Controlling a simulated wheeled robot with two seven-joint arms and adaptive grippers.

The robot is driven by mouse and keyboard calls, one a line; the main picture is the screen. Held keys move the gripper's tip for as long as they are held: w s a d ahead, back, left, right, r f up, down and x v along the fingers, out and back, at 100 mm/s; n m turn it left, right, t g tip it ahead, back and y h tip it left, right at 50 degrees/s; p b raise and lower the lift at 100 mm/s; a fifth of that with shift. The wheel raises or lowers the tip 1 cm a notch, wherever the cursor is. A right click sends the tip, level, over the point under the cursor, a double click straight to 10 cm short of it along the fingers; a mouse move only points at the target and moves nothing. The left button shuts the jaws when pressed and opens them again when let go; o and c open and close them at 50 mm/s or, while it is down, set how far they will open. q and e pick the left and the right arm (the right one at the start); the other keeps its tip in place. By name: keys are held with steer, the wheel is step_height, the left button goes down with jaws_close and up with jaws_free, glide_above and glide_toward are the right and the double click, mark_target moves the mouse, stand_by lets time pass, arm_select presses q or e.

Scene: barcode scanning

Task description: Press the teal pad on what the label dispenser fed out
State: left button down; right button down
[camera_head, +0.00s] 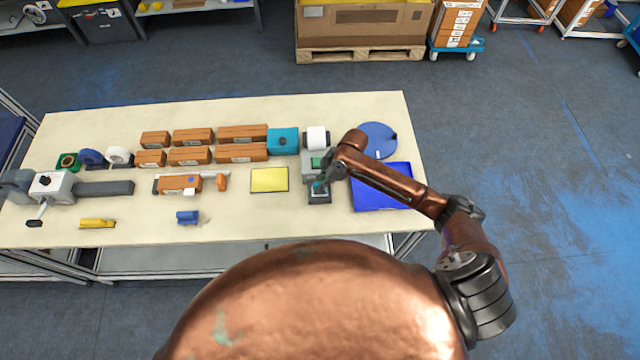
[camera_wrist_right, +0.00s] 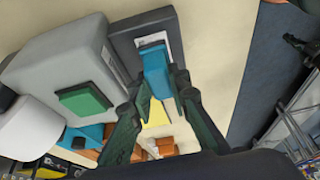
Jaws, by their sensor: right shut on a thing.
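The label dispenser (camera_head: 308,168) is a grey box with a white roll and a green button (camera_wrist_right: 84,101) on top. Its dark front plate (camera_head: 319,198) also shows in the wrist view (camera_wrist_right: 128,47). A white label (camera_wrist_right: 151,40) with dark print lies on that plate. My right gripper (camera_head: 322,182) is over the plate, shut on the teal pad (camera_wrist_right: 156,72). The pad overlaps the label in the wrist view and hides part of it. I cannot tell whether they touch. My left gripper is not in view.
A blue mat (camera_head: 382,192) and a blue disc (camera_head: 377,138) lie right of the dispenser. A yellow sheet (camera_head: 269,180), a teal box (camera_head: 283,141) and several brown boxes (camera_head: 242,133) are to the left. The front strip of the table is mostly clear.

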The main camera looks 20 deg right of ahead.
mark_target(314, 184)
steer(key=shift+f, duration=0.6)
stand_by(0.5)
steer(key=shift+s+f, duration=0.1)
stand_by(1.7)
step_height(314, 184, up, 7)
steer(key=p, duration=0.7)
